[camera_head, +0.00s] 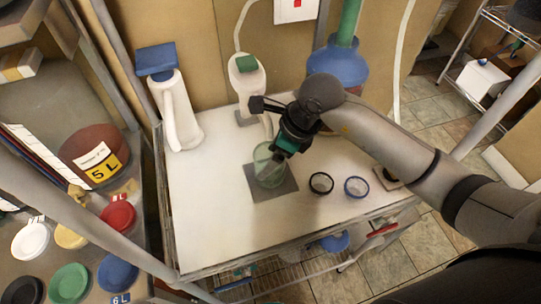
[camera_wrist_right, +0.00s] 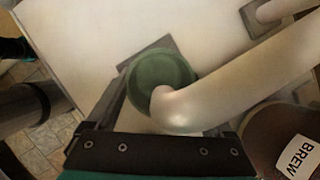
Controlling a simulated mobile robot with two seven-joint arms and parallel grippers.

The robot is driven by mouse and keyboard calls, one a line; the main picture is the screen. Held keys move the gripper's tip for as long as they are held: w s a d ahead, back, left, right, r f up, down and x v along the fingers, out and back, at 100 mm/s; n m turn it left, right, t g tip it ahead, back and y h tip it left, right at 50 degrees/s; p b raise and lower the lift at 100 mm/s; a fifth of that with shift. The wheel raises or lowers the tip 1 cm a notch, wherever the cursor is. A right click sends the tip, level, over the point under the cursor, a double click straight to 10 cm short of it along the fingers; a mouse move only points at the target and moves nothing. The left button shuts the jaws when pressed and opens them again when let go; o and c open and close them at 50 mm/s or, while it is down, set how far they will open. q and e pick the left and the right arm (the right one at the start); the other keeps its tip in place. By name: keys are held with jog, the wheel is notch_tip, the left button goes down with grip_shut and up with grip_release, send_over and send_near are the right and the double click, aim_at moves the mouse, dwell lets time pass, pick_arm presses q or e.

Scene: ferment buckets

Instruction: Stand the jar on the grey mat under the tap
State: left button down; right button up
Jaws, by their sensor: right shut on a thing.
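A clear greenish glass jar (camera_head: 268,166) is over the grey mat (camera_head: 287,186) on the white table, roughly upright. My right gripper (camera_head: 282,152) is shut on the jar from the upper right. I cannot tell whether its base touches the mat. The white tap (camera_head: 247,80) with a green top stands behind. In the right wrist view its pale spout (camera_wrist_right: 240,80) reaches over the jar (camera_wrist_right: 158,72), its end overlapping the jar's mouth. A mat corner (camera_wrist_right: 150,47) shows past the jar. My left gripper is not in view.
Two dark-rimmed round items, black (camera_head: 321,183) and blue (camera_head: 356,187), lie right of the mat. A white dispenser with a blue top (camera_head: 156,62) stands at the back left, a blue vessel (camera_head: 338,68) at the back right. The front left tabletop is clear.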

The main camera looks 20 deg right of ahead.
jog(key=shift+f, duration=0.25)
jog(key=shift+f, duration=0.1)
jog(key=o, duration=1.3)
jog(key=shift+d+r, duration=0.15)
jog(key=shift+r, duration=0.35)
jog(key=v, duration=1.1)
jog(key=shift+s+r, duration=0.1)
